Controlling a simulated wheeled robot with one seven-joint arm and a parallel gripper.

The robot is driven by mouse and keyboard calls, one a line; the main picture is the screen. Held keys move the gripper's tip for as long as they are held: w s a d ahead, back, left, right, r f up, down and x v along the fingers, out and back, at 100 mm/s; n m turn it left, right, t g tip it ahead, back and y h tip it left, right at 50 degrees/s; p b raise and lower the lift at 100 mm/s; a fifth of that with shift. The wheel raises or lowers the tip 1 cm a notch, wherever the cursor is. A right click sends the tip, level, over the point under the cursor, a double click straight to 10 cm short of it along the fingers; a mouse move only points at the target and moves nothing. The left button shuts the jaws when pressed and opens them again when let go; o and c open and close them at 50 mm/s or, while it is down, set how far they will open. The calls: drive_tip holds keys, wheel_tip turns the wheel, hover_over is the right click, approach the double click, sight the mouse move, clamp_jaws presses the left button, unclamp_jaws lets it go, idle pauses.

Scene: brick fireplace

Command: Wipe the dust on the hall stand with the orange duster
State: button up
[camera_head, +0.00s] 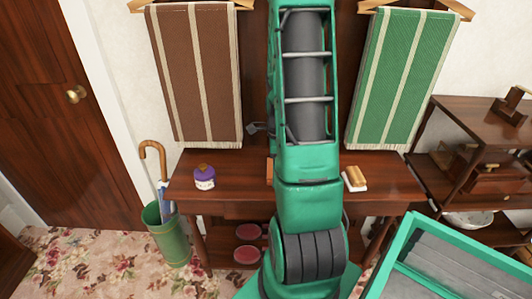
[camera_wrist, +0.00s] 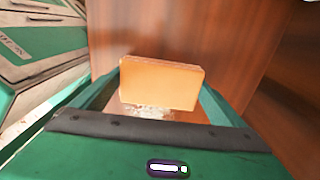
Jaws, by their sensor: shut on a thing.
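The hall stand (camera_head: 235,165) is a dark reddish-brown wooden piece with a flat shelf against the wall. In the wrist view my gripper (camera_wrist: 160,92) is shut on the orange duster (camera_wrist: 162,82), a block-shaped pad held between the two green fingers. A whitish patch of dust (camera_wrist: 150,112) shows on the brown wood just below the duster's edge. I cannot tell whether the duster touches the wood. In the head view my arm hides the gripper, and only a sliver of the duster (camera_head: 270,171) shows at the arm's left.
A purple-topped jar (camera_head: 204,177) stands on the shelf's left, and a wooden brush with a white base (camera_head: 355,178) lies right of my arm. Brown (camera_head: 195,75) and green (camera_head: 395,75) striped cloths hang above. A green umbrella bin (camera_head: 166,232) stands left; a side shelf (camera_head: 480,130) stands right.

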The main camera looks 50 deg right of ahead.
drive_tip(key=shift+w+a+r, duration=0.25)
drive_tip(key=shift+r, duration=0.5)
drive_tip(key=shift+w+a+r, duration=0.2)
drive_tip(key=shift+a+r, duration=0.05)
drive_tip(key=shift+r, duration=0.45)
drive_tip(key=shift+d+r, duration=0.1)
drive_tip(key=shift+r, duration=2.55)
drive_tip(key=shift+s, duration=0.15)
